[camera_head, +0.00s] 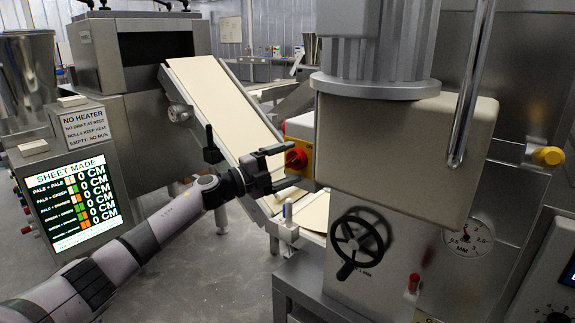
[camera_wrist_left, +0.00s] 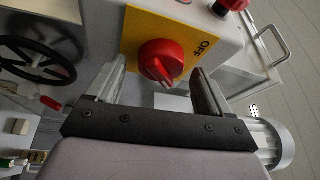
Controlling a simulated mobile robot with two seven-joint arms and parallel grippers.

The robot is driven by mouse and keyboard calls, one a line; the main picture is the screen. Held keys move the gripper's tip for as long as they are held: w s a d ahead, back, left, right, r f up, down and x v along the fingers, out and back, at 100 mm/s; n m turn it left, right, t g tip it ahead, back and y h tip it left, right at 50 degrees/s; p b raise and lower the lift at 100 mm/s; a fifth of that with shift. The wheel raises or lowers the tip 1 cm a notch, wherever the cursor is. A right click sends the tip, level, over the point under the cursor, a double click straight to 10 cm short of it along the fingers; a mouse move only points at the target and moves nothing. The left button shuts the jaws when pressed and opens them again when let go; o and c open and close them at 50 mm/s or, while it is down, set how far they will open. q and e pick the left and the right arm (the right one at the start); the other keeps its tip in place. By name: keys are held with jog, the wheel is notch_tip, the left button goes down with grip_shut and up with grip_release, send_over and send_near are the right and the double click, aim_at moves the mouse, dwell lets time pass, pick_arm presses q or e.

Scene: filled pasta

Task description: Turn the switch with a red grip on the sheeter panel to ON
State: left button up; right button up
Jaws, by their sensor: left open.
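The switch with a red grip (camera_head: 295,159) sits on a yellow plate (camera_head: 307,153) on the side of the sheeter's grey box. In the left wrist view the red grip (camera_wrist_left: 158,56) is a round knob with a raised bar, on the yellow plate (camera_wrist_left: 146,24). The word OFF (camera_wrist_left: 203,47) is printed on the plate; no ON label is visible. My left gripper (camera_head: 292,165) is open. In the left wrist view its fingers (camera_wrist_left: 160,76) stand one on each side of the grip, apart from it. My right gripper is not in view.
A black handwheel (camera_head: 358,243) is below the box at the right. A second red knob (camera_wrist_left: 236,5) shows near the plate in the left wrist view. A pale conveyor belt (camera_head: 222,100) slopes behind my gripper. A display panel (camera_head: 72,200) stands at the left.

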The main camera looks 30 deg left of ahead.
pick_arm(q)
jog(key=b+v, duration=0.1)
jog(key=v, duration=0.5)
jog(key=shift+s+b, duration=0.4)
jog(key=shift+a+f, duration=0.1)
jog(key=shift+a, duration=0.1)
jog(key=s+d+f+n+y, duration=0.1)
jog(key=s+d+f+n, duration=0.2)
jog(key=f, duration=0.4)
jog(key=d+f+n+y, duration=0.1)
jog(key=d+f+n, duration=0.2)
jog(key=d+f, duration=0.3)
jog(key=s+d+f+n+g+y, duration=0.2)
jog(key=s+d+f+n, duration=0.4)
jog(key=s+f, duration=0.6)
jog(key=s+d+f+n+g+y, duration=0.2)
jog(key=s+d+f+n+g, duration=0.2)
jog(key=s+d+f+n, duration=0.3)
jog(key=s+d+f, duration=0.1)
jog(key=s+f, duration=0.4)
jog(key=shift+s+g+y, duration=0.3)
jog(key=shift+g, duration=0.1)
